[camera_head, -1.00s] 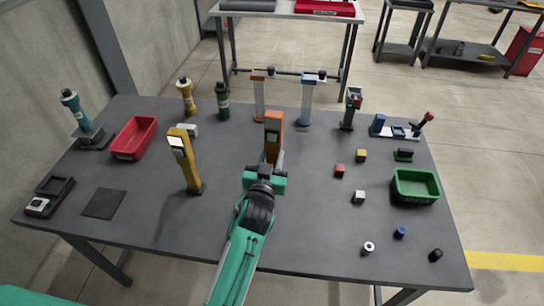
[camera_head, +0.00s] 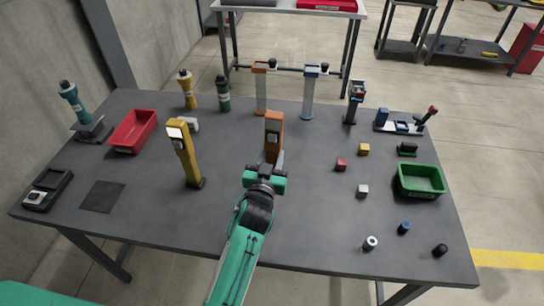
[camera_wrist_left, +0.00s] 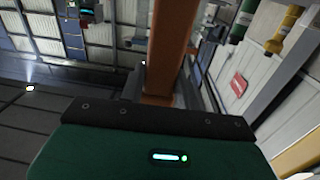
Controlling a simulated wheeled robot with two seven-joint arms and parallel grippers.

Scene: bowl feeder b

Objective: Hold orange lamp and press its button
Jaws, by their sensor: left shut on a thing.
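The orange lamp (camera_head: 274,124) stands upright near the middle of the grey table. A dark patch shows on its head; I cannot make out the button. My left gripper (camera_head: 273,163) comes in from the front and is shut on the lamp's lower body. My arm and hand hide the lamp's foot. In the left wrist view the orange lamp body (camera_wrist_left: 168,45) rises directly beyond the dark edge of my gripper. My right gripper is not in view.
A yellow lamp (camera_head: 184,150) stands to the left. A red bin (camera_head: 133,132) is farther left, and a green bin (camera_head: 420,181) is at the right. Small cubes, including a red one (camera_head: 341,164), lie to the right. Tall orange and blue-topped stands (camera_head: 308,95) are behind.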

